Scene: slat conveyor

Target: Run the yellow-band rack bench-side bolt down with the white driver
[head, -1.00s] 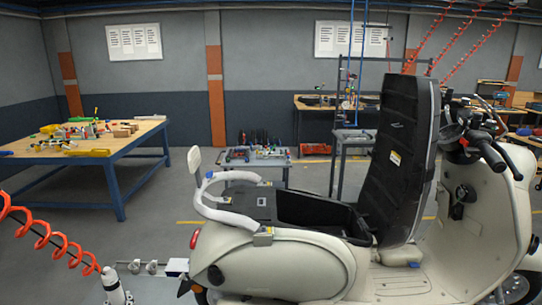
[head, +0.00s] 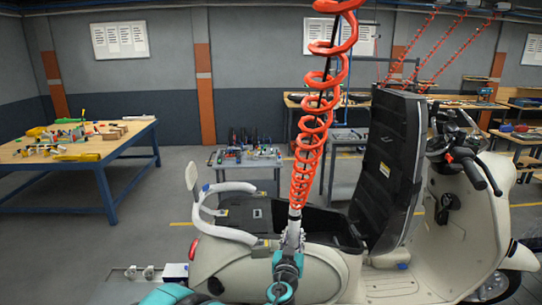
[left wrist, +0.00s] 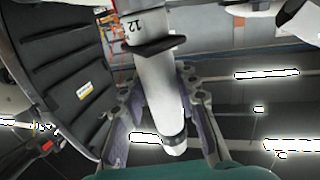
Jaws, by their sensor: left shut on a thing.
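The white driver (head: 295,227) hangs under an orange coiled hose, upright in front of the scooter's seat opening. My left gripper (head: 289,245) is shut around its body. In the left wrist view the driver (left wrist: 154,75), marked "12" with a dark collar, stands between the two fingers of my left gripper (left wrist: 160,92). The white tubular rack (head: 224,230) curves around the scooter's rear deck, left of the driver. Its feet carry small yellowish fittings; I cannot make out which band is yellow. The bench-side bolt is too small to tell. My right gripper is out of view.
The cream scooter (head: 327,280) fills the front right, its black seat (head: 393,150) raised. A tool cart (head: 246,165) stands behind, and a wooden bench (head: 85,148) at the left. The hose (head: 322,100) runs up past the middle. Floor between bench and scooter is clear.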

